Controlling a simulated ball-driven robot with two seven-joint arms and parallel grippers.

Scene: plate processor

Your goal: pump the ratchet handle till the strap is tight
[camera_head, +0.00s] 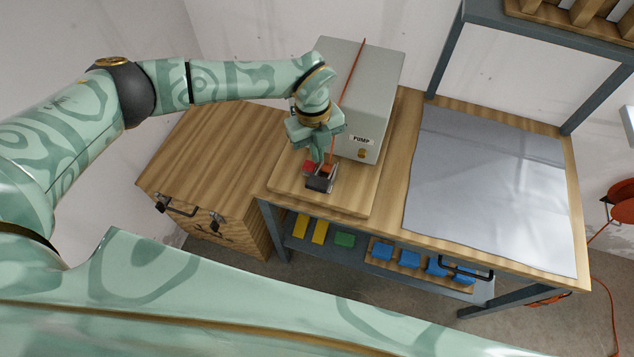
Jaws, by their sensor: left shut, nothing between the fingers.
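The ratchet (320,184), a small dark block with red parts, sits on a wooden board (350,198) on the bench, in front of a grey box labelled PUMP (372,95). A thin orange-red strap (351,75) runs over the top of the box and down towards the ratchet. My left gripper (318,158) points down just above and behind the ratchet, with its fingers shut and nothing between them. I cannot tell whether the fingertips touch the handle, because the gripper hides part of it. My right gripper is not in view.
A grey sheet (486,190) covers the right of the bench. A wooden cabinet (215,150) stands at the left. A lower shelf holds several blue blocks (409,259), yellow pieces (320,232) and a green piece (344,239). A grey frame (447,57) rises at the back right.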

